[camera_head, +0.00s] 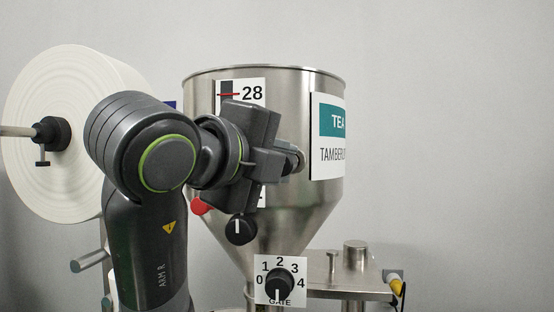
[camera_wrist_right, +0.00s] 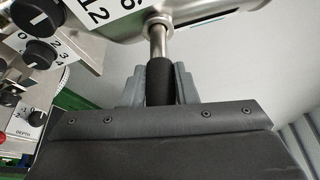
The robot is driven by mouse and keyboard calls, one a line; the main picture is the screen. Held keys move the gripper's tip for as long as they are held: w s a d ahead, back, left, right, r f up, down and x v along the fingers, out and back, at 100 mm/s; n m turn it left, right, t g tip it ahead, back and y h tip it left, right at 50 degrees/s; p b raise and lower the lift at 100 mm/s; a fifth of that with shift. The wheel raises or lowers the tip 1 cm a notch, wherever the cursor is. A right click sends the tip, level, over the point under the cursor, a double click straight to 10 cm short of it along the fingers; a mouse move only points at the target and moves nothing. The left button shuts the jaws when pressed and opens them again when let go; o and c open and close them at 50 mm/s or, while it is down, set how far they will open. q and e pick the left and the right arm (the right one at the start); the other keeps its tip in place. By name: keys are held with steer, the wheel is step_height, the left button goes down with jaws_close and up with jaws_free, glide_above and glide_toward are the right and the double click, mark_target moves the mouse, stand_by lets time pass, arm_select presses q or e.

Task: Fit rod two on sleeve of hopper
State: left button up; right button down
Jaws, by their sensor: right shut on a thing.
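The hopper (camera_head: 290,95) is a steel drum with a cone below, in the middle of the head view. My right gripper (camera_head: 283,155) is in front of the hopper's wall, and its arm and body cover part of the hopper. In the right wrist view it is shut on a rod (camera_wrist_right: 158,82) with a black grip and a bare steel shaft (camera_wrist_right: 157,42). The shaft points up to a wider steel piece (camera_wrist_right: 158,20) at the hopper's side, which looks like the sleeve. I cannot tell how far the shaft is in it. My left gripper is not in view.
A large white paper roll (camera_head: 60,95) stands at the left. A red knob (camera_head: 200,205) and black knob (camera_head: 240,229) sit below my gripper. The gate dial (camera_head: 279,284) is under the hopper cone. A steel table (camera_head: 325,284) stands at the lower right.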

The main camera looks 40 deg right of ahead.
steer(key=shift+w+d+p, duration=0.55)
steer(key=shift+w+d, duration=0.35)
steer(key=shift+d, duration=0.2)
steer(key=shift+w+d+p, duration=0.55)
steer(key=shift+w+d, duration=0.35)
steer(key=shift+d, duration=0.2)
steer(key=c, duration=1.1)
jaws_free()
steer(key=shift+o, duration=0.2)
steer(key=shift+a, duration=0.1)
steer(key=shift+a+b, duration=0.25)
steer(key=shift+b, duration=0.1)
steer(key=b+v, duration=0.6)
steer(key=v, duration=1.1)
steer(key=shift+b, duration=0.3)
steer(key=shift+d, duration=0.15)
